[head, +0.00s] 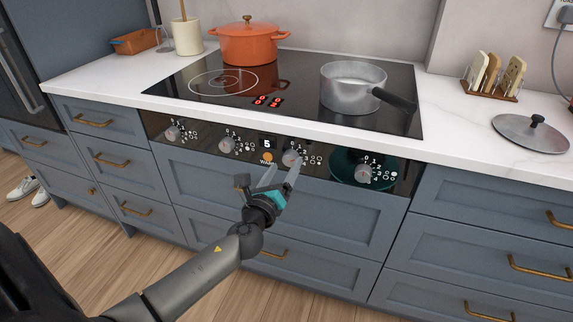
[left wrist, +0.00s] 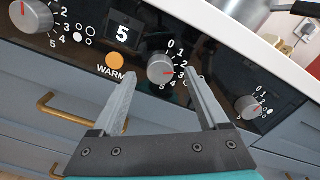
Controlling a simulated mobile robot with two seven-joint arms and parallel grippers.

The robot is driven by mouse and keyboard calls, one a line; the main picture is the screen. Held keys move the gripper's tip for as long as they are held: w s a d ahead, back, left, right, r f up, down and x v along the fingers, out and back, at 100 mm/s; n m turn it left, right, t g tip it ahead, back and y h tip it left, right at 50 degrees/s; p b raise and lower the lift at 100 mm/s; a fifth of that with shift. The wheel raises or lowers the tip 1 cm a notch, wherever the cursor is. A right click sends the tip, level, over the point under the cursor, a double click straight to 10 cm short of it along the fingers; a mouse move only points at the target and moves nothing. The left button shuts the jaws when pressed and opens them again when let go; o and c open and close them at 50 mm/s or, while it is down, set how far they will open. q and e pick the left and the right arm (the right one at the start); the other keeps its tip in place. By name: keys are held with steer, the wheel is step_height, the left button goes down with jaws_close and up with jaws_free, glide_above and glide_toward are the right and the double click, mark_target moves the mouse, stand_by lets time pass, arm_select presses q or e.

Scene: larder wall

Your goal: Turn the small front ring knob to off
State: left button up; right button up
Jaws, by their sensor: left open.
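The control panel on the cooker front carries a row of grey knobs with number scales. The knob in front of my left gripper (head: 283,167) is the third from the left (head: 291,158); it also shows in the left wrist view (left wrist: 161,68), its red mark pointing right, near 3. My left gripper is open, its fingertips on either side of this knob's outline; I cannot tell whether they touch it. The rightmost knob (head: 363,174) also shows in the left wrist view (left wrist: 248,107). The ring symbols are too small to tell which knob is the small front ring's. My right gripper is not in view.
A steel saucepan (head: 350,91) with a dark handle jutting rightward and an orange pot (head: 248,43) stand on the black hob (head: 300,111). An orange WARM button (head: 267,157) is left of the third knob.

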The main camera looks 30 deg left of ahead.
mark_target(291, 159)
arm_select(q)
steer(key=shift+x, duration=1.2)
jaws_close()
